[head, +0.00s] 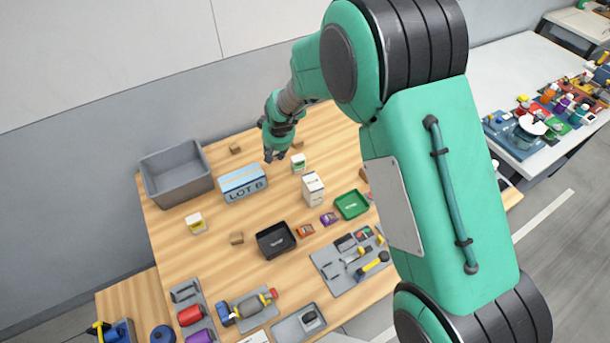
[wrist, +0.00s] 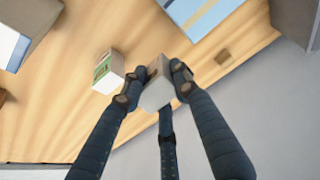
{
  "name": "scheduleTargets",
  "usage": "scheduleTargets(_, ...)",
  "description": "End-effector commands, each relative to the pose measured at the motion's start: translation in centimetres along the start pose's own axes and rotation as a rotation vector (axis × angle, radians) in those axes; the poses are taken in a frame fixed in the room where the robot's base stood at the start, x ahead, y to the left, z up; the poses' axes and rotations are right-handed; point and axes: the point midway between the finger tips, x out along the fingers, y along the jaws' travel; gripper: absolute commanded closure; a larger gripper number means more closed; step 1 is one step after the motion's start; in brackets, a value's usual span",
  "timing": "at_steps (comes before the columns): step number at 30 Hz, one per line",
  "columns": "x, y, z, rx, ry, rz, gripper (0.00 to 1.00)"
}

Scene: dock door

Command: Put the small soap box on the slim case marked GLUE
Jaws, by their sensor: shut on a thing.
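My gripper (head: 275,156) is above the far part of the wooden table, between the blue box and a small white-and-green box (head: 298,163). In the wrist view my gripper (wrist: 155,82) is shut on a small box (wrist: 155,94) with a pale grey face and a brownish side. Its print cannot be read, so I cannot tell if it is the soap box. The white-and-green box also shows in the wrist view (wrist: 105,75), apart from my fingers. No GLUE mark is legible, so I cannot tell which thing is the slim case.
A blue-and-white box marked LOT (head: 243,185) and a grey bin (head: 176,175) stand to the left. A tall white box (head: 313,190), a black tray (head: 275,240) and a green tray (head: 352,204) are nearer. A white-and-yellow box (head: 196,223) stands alone at left.

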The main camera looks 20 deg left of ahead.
Motion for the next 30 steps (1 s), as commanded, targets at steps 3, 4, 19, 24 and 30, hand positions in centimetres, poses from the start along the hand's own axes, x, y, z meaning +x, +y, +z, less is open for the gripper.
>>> scheduleTargets(3,-3.1,0.0,-1.5,-0.001,-0.009,0.001,0.99)
scheduleTargets(4,-3.7,0.0,-1.7,-0.001,-0.013,0.001,0.99)
scheduleTargets(19,-12.9,0.1,-4.8,-0.002,-0.083,0.003,0.99)
scheduleTargets(24,-13.8,0.6,-2.3,0.000,-0.105,0.003,0.99)
scheduleTargets(30,-15.1,1.1,1.2,0.000,-0.136,0.004,0.99)
